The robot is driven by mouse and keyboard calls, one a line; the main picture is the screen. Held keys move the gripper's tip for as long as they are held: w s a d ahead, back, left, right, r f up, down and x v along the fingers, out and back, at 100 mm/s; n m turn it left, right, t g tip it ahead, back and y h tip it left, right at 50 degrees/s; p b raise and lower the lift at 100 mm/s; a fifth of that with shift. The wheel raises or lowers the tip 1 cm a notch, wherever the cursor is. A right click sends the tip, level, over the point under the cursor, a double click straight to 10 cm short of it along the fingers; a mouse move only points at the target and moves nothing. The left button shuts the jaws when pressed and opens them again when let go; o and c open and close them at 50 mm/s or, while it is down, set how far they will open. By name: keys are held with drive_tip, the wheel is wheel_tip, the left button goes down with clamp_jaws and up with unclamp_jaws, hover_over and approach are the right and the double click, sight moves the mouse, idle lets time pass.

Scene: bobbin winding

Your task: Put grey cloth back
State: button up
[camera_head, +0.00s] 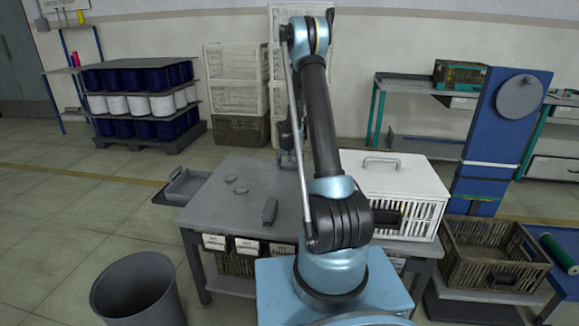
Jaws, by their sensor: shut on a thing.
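My gripper (287,160) shows only in part, low behind my upright arm link, near the far edge of the grey table (205,208). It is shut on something. The held thing is mostly hidden by the arm and too small to make out. I cannot pick out the grey cloth with certainty. A small dark grey block (270,211) lies on the table left of my arm. Two small grey ring-like pieces (237,186) lie farther back on the same table.
A lidded white crate (392,180) stands on the table's right side. A grey tray (187,184) sits at its left edge. A grey bin (135,290) stands front left, a brown basket (496,254) at right. Spool shelves (140,100) and stacked crates (237,95) stand behind.

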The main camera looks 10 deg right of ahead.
drive_tip(key=o, duration=1)
drive_tip(key=shift+o, duration=0.2)
drive_tip(key=shift+r, duration=0.1)
drive_tip(key=s+r, duration=1.7)
drive_tip(key=r, duration=0.3)
drive_tip(key=s+r+n+g+y, duration=0.1)
drive_tip(key=s+r, duration=0.1)
drive_tip(key=s, duration=1.1)
drive_tip(key=s+r+n, duration=0.2)
drive_tip(key=s, duration=1.2)
drive_tip(key=s+f+g, duration=0.1)
drive_tip(key=s+f, duration=0.5)
drive_tip(key=s, duration=0.6)
drive_tip(key=shift+n, duration=0.4)
